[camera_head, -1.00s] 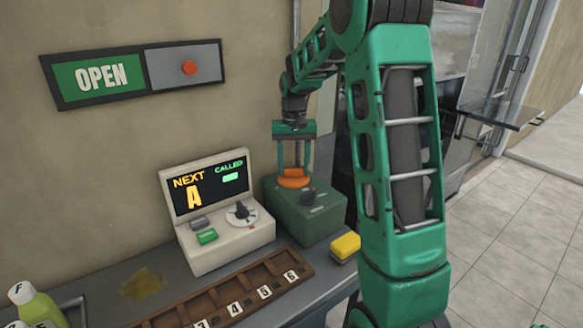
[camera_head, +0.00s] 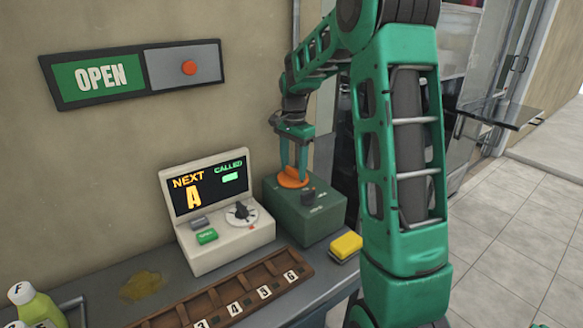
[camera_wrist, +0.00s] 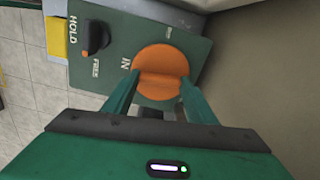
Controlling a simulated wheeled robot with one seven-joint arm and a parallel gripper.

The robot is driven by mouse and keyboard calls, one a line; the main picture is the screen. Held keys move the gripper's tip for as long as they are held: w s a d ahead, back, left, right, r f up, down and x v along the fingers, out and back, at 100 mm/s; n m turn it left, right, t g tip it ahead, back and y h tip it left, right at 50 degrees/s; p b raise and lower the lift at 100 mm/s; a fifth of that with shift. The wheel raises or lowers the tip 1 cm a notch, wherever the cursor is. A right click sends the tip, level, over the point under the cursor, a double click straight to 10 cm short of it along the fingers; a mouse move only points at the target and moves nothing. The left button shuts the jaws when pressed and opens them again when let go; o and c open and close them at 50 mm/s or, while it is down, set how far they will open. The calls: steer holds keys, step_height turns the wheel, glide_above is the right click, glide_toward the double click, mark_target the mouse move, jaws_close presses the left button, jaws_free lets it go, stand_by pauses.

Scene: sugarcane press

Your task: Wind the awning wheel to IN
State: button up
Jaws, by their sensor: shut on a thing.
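The awning wheel is an orange round knob with a raised grip bar (camera_wrist: 160,58) on top of a dark green box (camera_head: 322,222). In the head view the wheel (camera_head: 293,178) shows under my fingers. My gripper (camera_head: 294,170) points down and is shut on the wheel's grip bar. In the wrist view my gripper (camera_wrist: 158,88) has one finger on each side of the bar. The word IN is printed beside the wheel, on its left in the wrist view. Another label above the wheel there is too small to read.
A black selector knob (camera_wrist: 95,37) marked HOLD and FREE sits on the same box. A yellow sponge (camera_head: 346,247) lies in front of it. A ticket display unit (camera_head: 232,240) stands close on the left, with a numbered wooden tray (camera_head: 262,280) in front. The wall is behind.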

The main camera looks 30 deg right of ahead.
mark_target(292, 168)
steer(key=shift+w+a+r+m, duration=0.15)
steer(key=shift+w+m, duration=0.1)
steer(key=shift+m, duration=0.65)
steer(key=o, duration=0.9)
steer(key=shift+o, duration=0.8)
steer(key=shift+s, duration=0.1)
step_height(292, 168, up, 11)
steer(key=shift+f, duration=0.2)
